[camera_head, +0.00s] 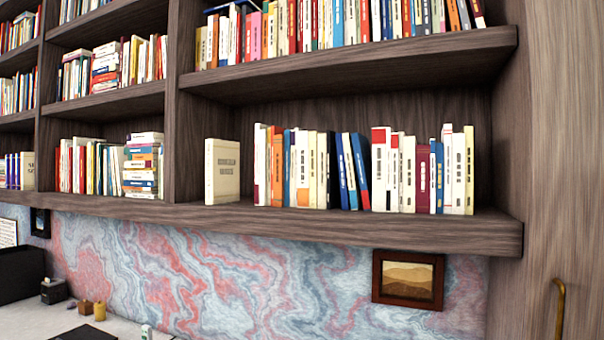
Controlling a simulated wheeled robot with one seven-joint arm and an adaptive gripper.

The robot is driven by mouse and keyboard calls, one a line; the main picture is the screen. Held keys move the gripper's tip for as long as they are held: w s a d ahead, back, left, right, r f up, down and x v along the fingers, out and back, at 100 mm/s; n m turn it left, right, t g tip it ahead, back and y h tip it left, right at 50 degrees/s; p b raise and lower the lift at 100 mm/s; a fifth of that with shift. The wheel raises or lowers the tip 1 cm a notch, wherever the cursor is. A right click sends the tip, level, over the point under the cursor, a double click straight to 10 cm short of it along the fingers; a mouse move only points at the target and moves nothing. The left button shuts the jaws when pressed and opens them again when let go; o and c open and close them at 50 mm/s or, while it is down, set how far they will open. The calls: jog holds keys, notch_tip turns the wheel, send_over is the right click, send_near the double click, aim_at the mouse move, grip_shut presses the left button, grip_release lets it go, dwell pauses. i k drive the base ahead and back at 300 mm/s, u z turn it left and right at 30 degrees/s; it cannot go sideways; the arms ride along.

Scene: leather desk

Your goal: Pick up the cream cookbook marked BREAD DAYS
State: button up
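A cream book (223,171) stands upright on the lowest visible shelf, near the left end of the right-hand bay. Its cover is turned toward me and bears two lines of dark lettering, too small to read for certain. Its spine shows on the left. Bare shelf lies on both sides of it, with a narrow gap to the row of books on its right. My gripper is not in view.
A row of upright books (302,168) fills the shelf to the right. A wooden divider (186,110) stands to the left. The shelf board (380,226) juts out in front. Below are a framed picture (408,278) and a desk (30,322) with small items.

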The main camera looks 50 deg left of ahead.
aim_at(221, 156)
jog(key=z, duration=1.9)
jog(key=k, duration=2.3)
jog(key=u, duration=2.7)
